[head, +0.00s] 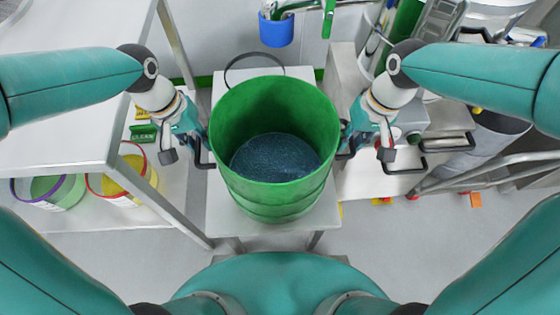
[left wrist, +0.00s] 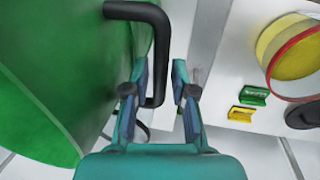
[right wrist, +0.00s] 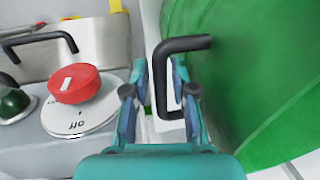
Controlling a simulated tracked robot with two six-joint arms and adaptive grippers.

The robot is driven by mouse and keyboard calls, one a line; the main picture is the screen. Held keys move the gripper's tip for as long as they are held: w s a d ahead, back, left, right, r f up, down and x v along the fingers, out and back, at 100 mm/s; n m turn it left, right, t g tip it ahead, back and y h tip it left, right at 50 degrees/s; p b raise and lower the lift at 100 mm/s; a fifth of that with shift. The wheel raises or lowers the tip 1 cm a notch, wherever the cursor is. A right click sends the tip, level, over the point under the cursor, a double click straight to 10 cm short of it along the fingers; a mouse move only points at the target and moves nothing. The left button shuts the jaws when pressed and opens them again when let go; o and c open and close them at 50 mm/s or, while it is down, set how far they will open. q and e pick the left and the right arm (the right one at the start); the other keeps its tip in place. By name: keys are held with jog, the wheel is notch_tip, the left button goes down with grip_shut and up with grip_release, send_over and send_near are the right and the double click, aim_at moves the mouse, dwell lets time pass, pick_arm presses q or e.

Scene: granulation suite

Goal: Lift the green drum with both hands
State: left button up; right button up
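The green drum (head: 268,200) stands upright on a pale stand, open at the top, with dark blue granular material (head: 275,158) inside. It has a black handle on each side. My left gripper (head: 197,140) is at the left side of the drum. My right gripper (head: 350,138) is at the right side. In the right wrist view its fingers are apart, with the right handle (right wrist: 161,80) between them. Neither gripper visibly clamps its handle.
The pale stand (head: 223,222) carries the drum. A white bench (head: 70,100) is at the left, with buckets (head: 50,190) on its lower shelf. A blue cup (head: 276,32) hangs behind the drum. A red knob (right wrist: 75,84) sits on equipment at the right.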

pick_arm(q)
jog(key=shift+c, duration=0.3)
pick_arm(e)
jog(key=shift+c, duration=0.4)
pick_arm(q)
grip_shut()
pick_arm(e)
grip_shut()
pick_arm(q)
jog(key=shift+w+r, duration=0.1)
jog(key=shift+r, duration=0.05)
pick_arm(e)
jog(key=shift+w+r, duration=0.1)
jog(key=shift+r, duration=0.1)
